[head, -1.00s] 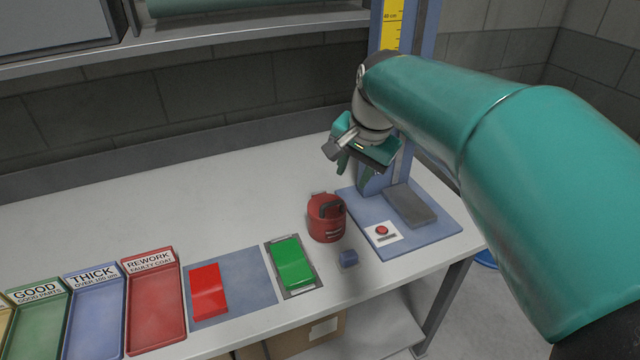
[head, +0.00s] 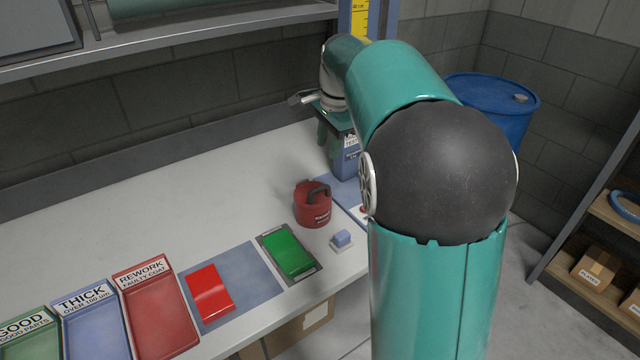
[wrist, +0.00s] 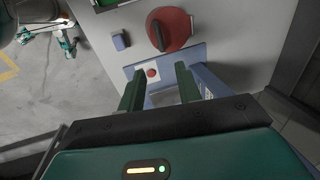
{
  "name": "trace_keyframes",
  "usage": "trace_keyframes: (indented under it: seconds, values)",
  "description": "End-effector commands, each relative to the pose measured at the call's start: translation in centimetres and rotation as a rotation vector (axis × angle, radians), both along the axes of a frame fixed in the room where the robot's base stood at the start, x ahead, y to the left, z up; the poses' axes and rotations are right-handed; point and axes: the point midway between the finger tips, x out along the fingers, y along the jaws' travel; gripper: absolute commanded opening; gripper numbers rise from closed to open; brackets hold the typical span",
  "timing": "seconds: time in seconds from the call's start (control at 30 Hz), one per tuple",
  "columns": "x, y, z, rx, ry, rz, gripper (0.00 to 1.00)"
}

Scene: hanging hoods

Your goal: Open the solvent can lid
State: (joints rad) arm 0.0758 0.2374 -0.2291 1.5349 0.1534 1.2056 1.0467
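The red solvent can (head: 312,208) stands upright on the white bench, with a dark handle (head: 319,191) on its top. The wrist view shows the can (wrist: 181,27) from above as a red disc with a dark bar (wrist: 157,34) across its left part. The lid looks closed, though its edge is hard to make out. My gripper (head: 330,140) is up behind the can, near the measuring stand. Its two green fingers are apart and empty in the wrist view (wrist: 158,85), with the can beyond their tips. My arm hides part of the stand in the head view.
A small blue block (head: 341,239) sits just in front of the can. A green part (head: 287,250) and a red part (head: 209,292) lie to the left, before the rework tray (head: 155,308). The stand's base carries a red button (wrist: 152,73). The bench behind is clear.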

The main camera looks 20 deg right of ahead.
Motion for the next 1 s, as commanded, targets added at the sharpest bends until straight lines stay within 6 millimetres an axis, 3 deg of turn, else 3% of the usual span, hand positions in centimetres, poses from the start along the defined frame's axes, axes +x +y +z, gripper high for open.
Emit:
trace_keyframes:
  seconds: [0.17, 0.7, 1.0]
  values:
    - [0.4, -0.2, -1.5, 0.0, 0.002, 0.001, 0.34]
    - [2.2, 0.0, -11.4, 0.001, 0.001, -0.001, 0.34]
    - [2.7, 0.3, -13.4, 0.001, -0.002, -0.001, 0.34]
